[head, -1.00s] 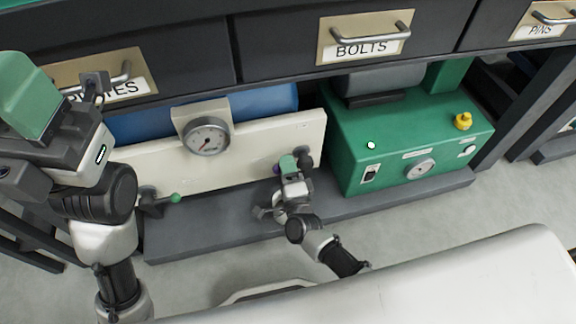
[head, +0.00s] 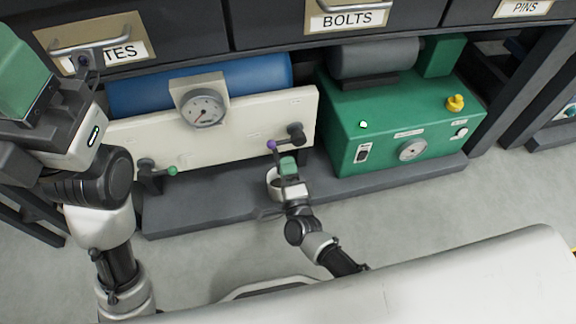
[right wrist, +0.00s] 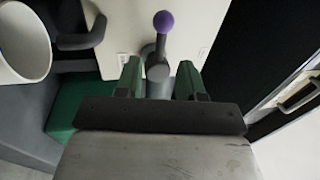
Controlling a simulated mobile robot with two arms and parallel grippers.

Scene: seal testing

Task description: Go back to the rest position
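My right gripper (head: 287,160) is low in front of the cream panel, just short of the purple-knobbed lever (head: 271,146). In the right wrist view its two green fingers (right wrist: 160,80) stand apart with nothing held between them. The purple knob (right wrist: 163,21) shows beyond the fingertips, and its grey stem runs down behind the gap. My left gripper (head: 86,62) is raised at the left, overlapping a drawer front in the head view.
The cream panel (head: 240,125) carries a round gauge (head: 203,108) and a green-knobbed lever (head: 172,171). A blue tank (head: 255,75) lies behind it. A green machine (head: 385,120) stands right, on a dark base (head: 205,215). Labelled drawers (head: 400,15) overhang; the floor in front is open.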

